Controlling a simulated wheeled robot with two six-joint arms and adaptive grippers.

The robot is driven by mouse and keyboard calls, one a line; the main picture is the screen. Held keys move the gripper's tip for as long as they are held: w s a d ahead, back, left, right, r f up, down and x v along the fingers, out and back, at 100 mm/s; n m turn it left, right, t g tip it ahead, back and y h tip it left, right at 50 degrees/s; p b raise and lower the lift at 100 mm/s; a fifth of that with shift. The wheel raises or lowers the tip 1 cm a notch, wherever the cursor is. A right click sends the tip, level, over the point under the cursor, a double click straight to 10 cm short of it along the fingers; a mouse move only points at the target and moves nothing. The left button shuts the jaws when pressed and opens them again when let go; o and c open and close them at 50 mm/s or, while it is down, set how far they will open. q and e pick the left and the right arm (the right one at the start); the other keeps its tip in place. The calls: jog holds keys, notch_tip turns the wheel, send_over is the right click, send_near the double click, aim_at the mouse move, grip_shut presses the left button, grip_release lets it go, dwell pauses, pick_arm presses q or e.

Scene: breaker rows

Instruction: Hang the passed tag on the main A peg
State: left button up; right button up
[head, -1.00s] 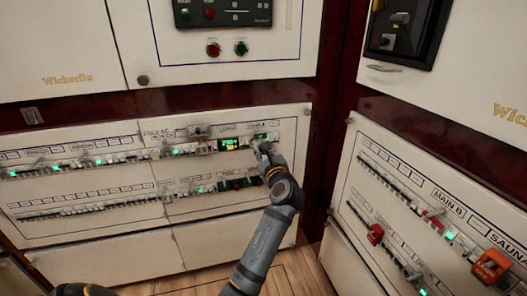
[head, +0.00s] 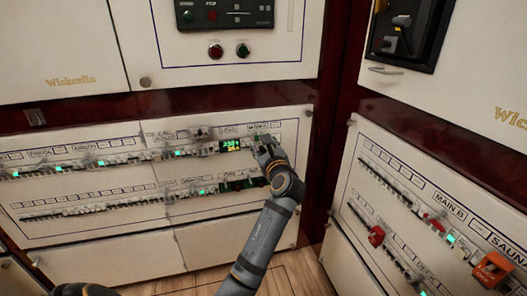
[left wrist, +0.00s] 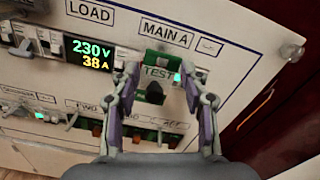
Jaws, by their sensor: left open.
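My left gripper (left wrist: 160,90) is open at the panel's MAIN A (left wrist: 166,33) place, with one finger on each side and nothing clamped between the tips. Between the fingers is a green piece marked TEST (left wrist: 158,73), probably the passed tag, apart from both fingers. A black knob-like part (left wrist: 155,94) is just below the lettering. I cannot tell whether the green piece hangs on a peg; no peg shows clearly. In the head view my left gripper (head: 267,148) covers most of this spot. My right gripper is not in view.
A load display (left wrist: 90,54) reading 230 V and 38 A is left of the gripper. Breaker rows (head: 100,200) run along this panel. A second panel at right holds a red-orange handle (head: 491,270). A cabinet knob (left wrist: 291,52) stands out near the panel's right edge.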

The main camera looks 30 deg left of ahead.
pick_arm(q)
notch_tip(320, 180, up, 8)
jog(key=shift+f, duration=0.1)
dwell(1.4)
